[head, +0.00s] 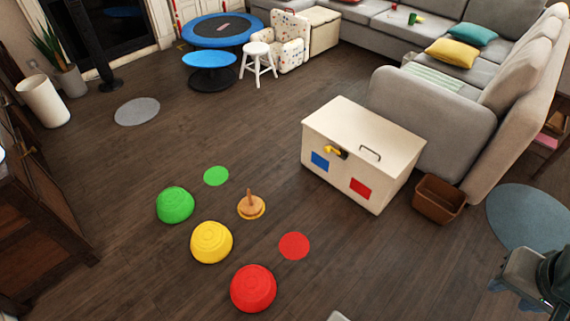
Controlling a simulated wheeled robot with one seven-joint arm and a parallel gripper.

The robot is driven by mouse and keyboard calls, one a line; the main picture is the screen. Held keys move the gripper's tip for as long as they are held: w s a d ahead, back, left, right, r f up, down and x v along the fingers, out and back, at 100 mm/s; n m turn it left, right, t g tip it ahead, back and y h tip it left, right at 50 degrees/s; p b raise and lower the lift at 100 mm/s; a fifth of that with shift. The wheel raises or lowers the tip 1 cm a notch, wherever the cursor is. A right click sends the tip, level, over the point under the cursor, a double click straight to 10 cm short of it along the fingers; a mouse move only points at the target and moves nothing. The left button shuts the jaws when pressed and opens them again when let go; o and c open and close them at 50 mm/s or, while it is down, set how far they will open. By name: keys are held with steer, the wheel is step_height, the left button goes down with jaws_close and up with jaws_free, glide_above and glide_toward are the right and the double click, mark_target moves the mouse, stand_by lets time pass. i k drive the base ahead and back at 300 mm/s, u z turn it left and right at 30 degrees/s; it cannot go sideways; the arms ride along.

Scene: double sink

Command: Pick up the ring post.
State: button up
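The ring post (250,203) is a small light-wood peg standing upright on a round wooden base. It stands on the floor in the middle of the head view, on or over a yellow round spot whose edge shows at its base. No rings show stacked on the peg. A grey and dark part at the lower right edge looks like the end of my arm, with my gripper (518,285) cut off or unclear there. It is far to the right of the post and apart from it.
Green (174,205), yellow (211,242) and red (253,289) domes lie left of and below the post. Flat green (216,176) and red (294,246) spots lie nearby. A white chest (350,150) and brown bin (438,199) stand to the right. Floor between post and chest is clear.

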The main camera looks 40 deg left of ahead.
mark_target(251, 205)
steer(key=u, duration=0.25)
steer(key=i, duration=1.55)
steer(key=u, duration=1.15)
steer(key=i, duration=0.9)
steer(key=u, duration=1.75)
steer(key=i, duration=0.7)
steer(key=u, duration=0.45)
